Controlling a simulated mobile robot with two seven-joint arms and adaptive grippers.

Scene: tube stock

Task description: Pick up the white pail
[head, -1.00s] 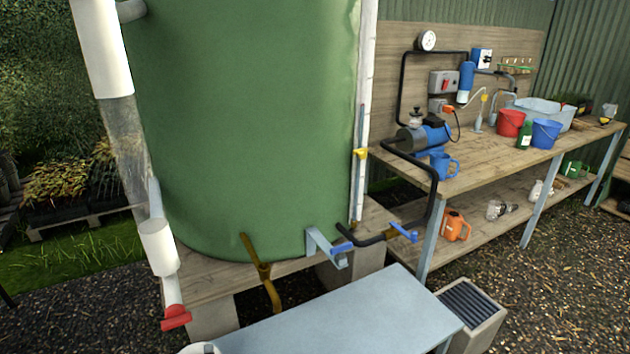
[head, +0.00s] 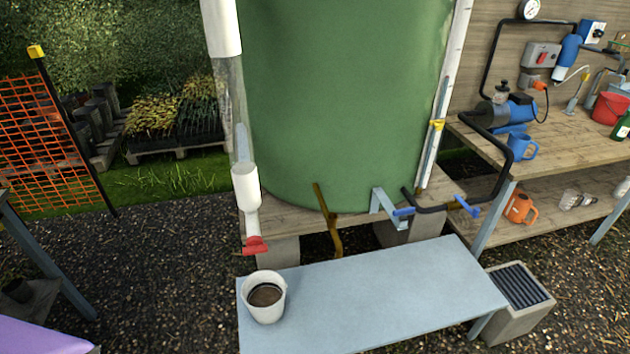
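The white pail (head: 266,308) stands upright at the left end of the light blue-grey bench (head: 385,290). Its open top shows something dark brown inside. It sits just below and slightly right of the red valve (head: 256,245) at the foot of the white and clear pipe, apart from it. Neither of my grippers shows in the head view.
The big green tank (head: 345,100) stands on a wooden platform behind the bench. A grated drain block (head: 525,318) is at the bench's right end. A wooden workbench (head: 560,150) holds a pump and jugs. An orange mesh fence (head: 45,140) is at left, with open gravel before it.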

